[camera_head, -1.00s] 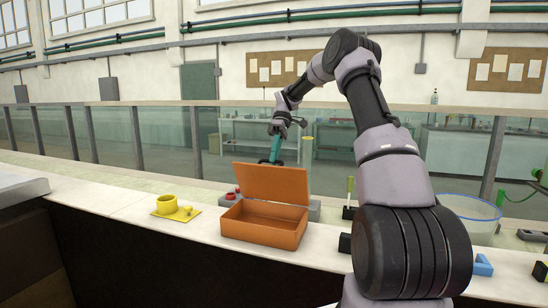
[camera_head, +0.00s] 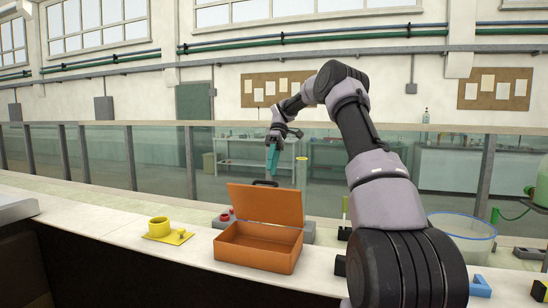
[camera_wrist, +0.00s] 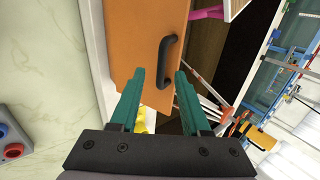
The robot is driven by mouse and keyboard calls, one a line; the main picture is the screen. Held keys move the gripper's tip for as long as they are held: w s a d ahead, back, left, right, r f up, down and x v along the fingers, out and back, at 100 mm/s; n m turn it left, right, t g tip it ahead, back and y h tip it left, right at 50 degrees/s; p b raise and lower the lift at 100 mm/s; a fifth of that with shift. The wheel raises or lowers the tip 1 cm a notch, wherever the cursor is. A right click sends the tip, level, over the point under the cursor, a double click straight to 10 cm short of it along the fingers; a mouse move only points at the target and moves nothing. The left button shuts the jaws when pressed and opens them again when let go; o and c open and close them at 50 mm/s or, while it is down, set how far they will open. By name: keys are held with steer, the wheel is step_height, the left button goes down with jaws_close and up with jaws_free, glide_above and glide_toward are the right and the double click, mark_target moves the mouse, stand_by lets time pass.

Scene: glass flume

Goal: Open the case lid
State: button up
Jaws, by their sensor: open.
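The orange case (camera_head: 258,262) stands on the pale ledge in the head view. Its lid (camera_head: 265,205) is raised, standing up at the back and leaning slightly backward, so the box is open and looks empty. A black handle (camera_head: 265,183) sits on the lid's upper edge. My gripper (camera_head: 271,172), with teal fingers, is just above the lid's top edge. In the wrist view, the open fingers (camera_wrist: 160,76) point toward the orange lid (camera_wrist: 120,40) and the dark handle (camera_wrist: 163,60). The handle is past the fingertips, and I see nothing gripped.
A yellow cup on a yellow plate (camera_head: 158,237) is left of the case. A clear round tub (camera_head: 462,240) with a blue rim stands at the right. Glass panels run behind the ledge.

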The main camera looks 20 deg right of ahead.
steer(key=v, duration=0.6)
stand_by(0.4)
steer(key=s+a+r+m+t+h, duration=0.25)
steer(key=s+r, duration=0.35)
steer(key=s, duration=0.3)
steer(key=s+a+r+m+t+h, duration=0.1)
steer(key=s+a+r+m+t, duration=0.3)
steer(key=s, duration=0.6)
steer(key=s+f+m+t, duration=0.2)
steer(key=s+m+t, duration=0.1)
steer(key=s, duration=0.6)
steer(key=s+f+m+t+y, duration=0.1)
steer(key=s+f+m+t, duration=0.1)
steer(key=s+m, duration=0.3)
steer(key=s+t, duration=0.1)
steer(key=s, duration=0.3)
steer(key=shift+s+d+f+t, duration=0.15)
steer(key=shift+d+f+t, duration=0.1)
steer(key=shift+d+t, duration=0.15)
